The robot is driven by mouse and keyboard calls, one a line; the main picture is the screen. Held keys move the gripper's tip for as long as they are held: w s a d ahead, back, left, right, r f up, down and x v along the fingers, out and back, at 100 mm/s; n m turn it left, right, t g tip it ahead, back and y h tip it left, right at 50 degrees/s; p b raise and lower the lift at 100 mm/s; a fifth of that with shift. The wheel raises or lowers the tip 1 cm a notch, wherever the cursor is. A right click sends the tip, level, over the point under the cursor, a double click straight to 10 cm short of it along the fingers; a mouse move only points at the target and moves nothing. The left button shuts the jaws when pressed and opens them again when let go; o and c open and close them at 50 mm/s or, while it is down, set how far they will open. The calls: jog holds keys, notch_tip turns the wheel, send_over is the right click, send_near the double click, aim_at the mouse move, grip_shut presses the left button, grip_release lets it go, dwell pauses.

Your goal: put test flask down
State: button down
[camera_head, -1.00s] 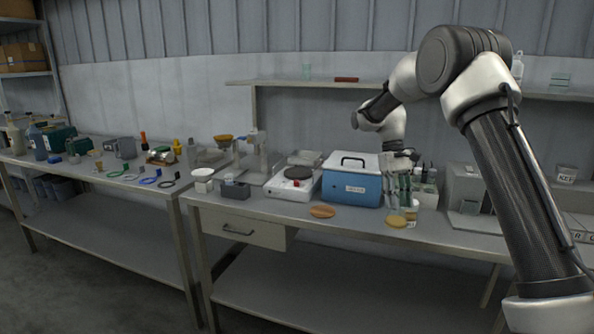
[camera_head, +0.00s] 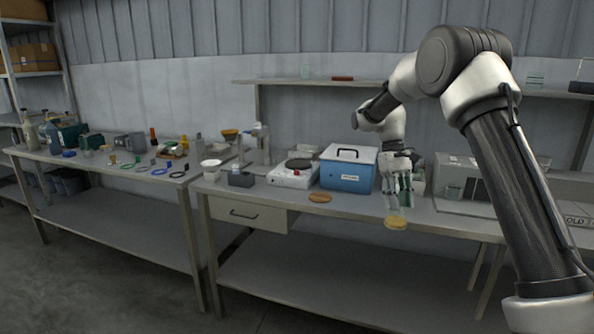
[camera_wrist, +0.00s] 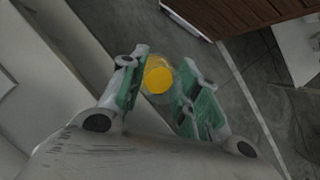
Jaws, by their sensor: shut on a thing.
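My gripper (camera_head: 398,188) has green-padded fingers and is shut on the test flask. The test flask (camera_head: 397,222) is clear glass with amber-yellow liquid at its bottom. In the head view it hangs below the fingers, overlapping the front edge of the bench (camera_head: 445,225). In the wrist view my gripper (camera_wrist: 160,88) has a finger on either side of the flask, and I look down on its yellow liquid (camera_wrist: 158,79). Dark floor shows around and beyond the flask there. The flask's neck is mostly hidden by the fingers.
A blue box (camera_head: 347,176) stands behind and left of the flask, with a white hotplate (camera_head: 292,178) farther left. A round cork mat (camera_head: 320,197) lies near the front edge. Clear bench surface lies between mat and flask. A grey glass-fronted case (camera_head: 462,190) stands right.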

jog(key=shift+s, duration=0.3)
jog(key=shift+w+f, duration=0.1)
jog(key=shift+w, duration=0.05)
jog(key=shift+w+a+f, duration=0.15)
jog(key=shift+w+f, duration=0.15)
jog(key=shift+a+f+m, duration=0.1)
jog(key=shift+f+m, duration=0.2)
jog(key=s+f+m, duration=0.1)
jog(key=s+f, duration=0.3)
jog(key=f, duration=0.3)
jog(key=s+f+m+y, duration=0.1)
jog(key=s+f, duration=0.3)
jog(key=f, duration=0.4)
jog(key=shift+s+d+m, duration=0.2)
jog(key=shift+d+m, duration=0.05)
jog(key=shift+m, duration=0.15)
